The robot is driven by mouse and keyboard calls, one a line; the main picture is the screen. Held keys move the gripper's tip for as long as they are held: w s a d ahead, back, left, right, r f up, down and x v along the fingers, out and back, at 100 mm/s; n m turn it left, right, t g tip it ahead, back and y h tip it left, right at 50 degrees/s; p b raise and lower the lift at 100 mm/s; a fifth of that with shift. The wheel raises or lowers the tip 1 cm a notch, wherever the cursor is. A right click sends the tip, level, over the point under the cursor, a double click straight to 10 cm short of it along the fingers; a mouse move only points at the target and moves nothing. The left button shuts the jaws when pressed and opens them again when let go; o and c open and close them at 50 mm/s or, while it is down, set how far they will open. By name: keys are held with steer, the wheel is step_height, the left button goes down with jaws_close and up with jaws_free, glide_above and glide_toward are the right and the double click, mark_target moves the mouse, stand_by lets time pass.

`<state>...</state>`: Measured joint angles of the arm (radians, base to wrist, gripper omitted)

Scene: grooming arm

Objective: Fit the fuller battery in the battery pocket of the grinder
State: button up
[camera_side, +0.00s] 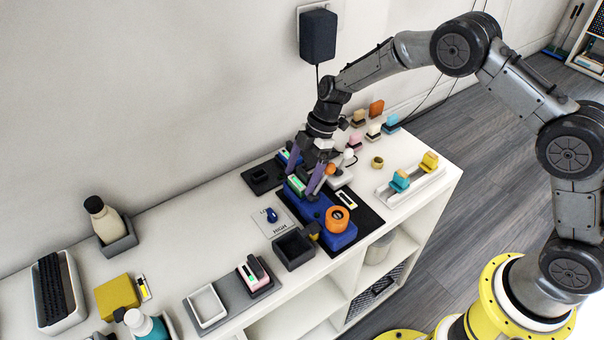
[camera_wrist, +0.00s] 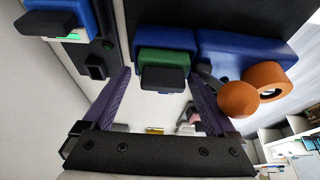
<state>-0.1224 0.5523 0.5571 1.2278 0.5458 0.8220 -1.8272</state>
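The blue grinder (camera_side: 318,212) with its orange wheel (camera_side: 337,218) lies on a dark mat. The wrist view shows its blue body (camera_wrist: 235,48) at the top. A green battery (camera_side: 297,184) sits at the grinder's end nearest my gripper; its dark tab shows in the wrist view (camera_wrist: 163,79). I cannot tell how deep it sits. My gripper (camera_side: 301,180) is directly over it, purple fingers apart on either side, with a gap beside the tab in the wrist view (camera_wrist: 160,84). A blue block with a green strip (camera_side: 287,157) stands in the black holder behind.
The black holder (camera_side: 262,178) has an empty-looking slot. A dark open box (camera_side: 294,249) stands in front of the grinder. A LOW/HIGH card (camera_side: 272,222) lies left of it. A pink block with a black tab (camera_side: 252,272) sits in a grey tray. Small coloured blocks stand right.

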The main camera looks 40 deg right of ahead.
steer(key=shift+s+f, duration=0.15)
steer(key=shift+s, duration=0.1)
steer(key=shift+d, duration=0.1)
steer(key=v, duration=1.4)
steer(key=shift+w, duration=0.15)
